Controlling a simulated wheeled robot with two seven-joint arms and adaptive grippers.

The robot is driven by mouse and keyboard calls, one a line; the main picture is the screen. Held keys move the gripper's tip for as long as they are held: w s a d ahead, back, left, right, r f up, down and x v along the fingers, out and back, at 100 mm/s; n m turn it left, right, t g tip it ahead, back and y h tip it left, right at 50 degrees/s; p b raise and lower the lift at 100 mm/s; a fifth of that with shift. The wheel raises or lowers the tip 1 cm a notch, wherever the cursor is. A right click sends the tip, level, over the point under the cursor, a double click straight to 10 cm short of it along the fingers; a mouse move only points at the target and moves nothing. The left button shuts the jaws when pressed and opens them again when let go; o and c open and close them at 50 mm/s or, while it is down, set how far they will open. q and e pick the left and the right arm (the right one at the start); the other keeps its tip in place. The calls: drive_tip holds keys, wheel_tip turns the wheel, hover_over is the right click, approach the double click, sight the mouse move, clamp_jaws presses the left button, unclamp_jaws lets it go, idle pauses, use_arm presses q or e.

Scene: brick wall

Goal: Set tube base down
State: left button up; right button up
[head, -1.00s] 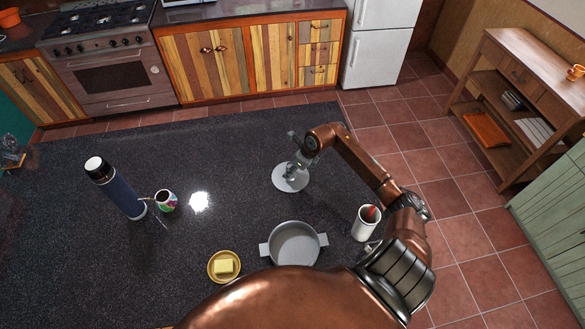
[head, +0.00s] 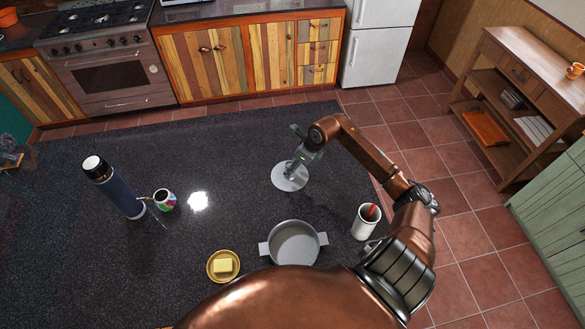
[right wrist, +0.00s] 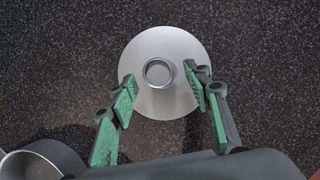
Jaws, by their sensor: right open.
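The tube base is a pale round disc (head: 290,179) lying flat on the dark countertop, with a short upright tube at its middle. In the right wrist view the disc (right wrist: 160,50) is seen from above, with the tube as a ring at its centre. My right gripper (head: 299,158) is above the base in the head view. In the right wrist view its green-padded fingers (right wrist: 160,84) are spread apart on either side of the tube, with nothing between them touching. My left gripper is not in view.
A grey two-handled pot (head: 294,245) stands in front of the base. A white cup (head: 366,222) with something red inside is at the right edge. A yellow dish (head: 223,266), a patterned mug (head: 164,199) and a blue flask (head: 117,190) stand left. The counter behind the base is clear.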

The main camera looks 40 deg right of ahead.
drive_tip(key=b+v, duration=0.1)
drive_tip(key=v, duration=0.7)
drive_tip(key=shift+r, duration=0.25)
drive_tip(key=shift+s, duration=0.1)
